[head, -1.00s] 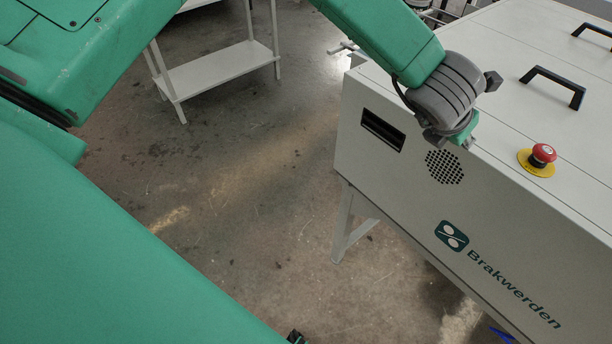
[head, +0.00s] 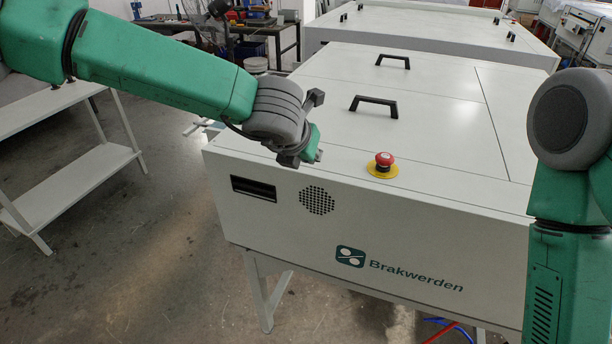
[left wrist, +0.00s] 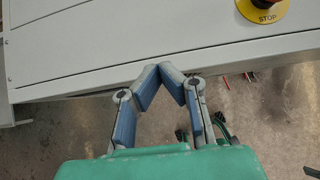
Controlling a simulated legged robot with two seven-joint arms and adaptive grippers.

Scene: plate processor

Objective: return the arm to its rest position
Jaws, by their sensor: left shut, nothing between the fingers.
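My left arm comes in from the left in the head view, with its left gripper (head: 318,156) at the front top edge of the white machine (head: 420,150). The gripper is mostly hidden behind the wrist there. In the left wrist view the left gripper (left wrist: 160,70) has its blue-padded fingertips together with nothing between them, over the machine's edge (left wrist: 60,90). My right arm (head: 570,220) stands at the right edge of the head view; its gripper is out of view.
A red emergency stop button on a yellow base (head: 383,163) sits on the machine top, right of the left gripper. Black handles (head: 374,102) stand farther back. A white shelf table (head: 75,180) is at left, with open floor between.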

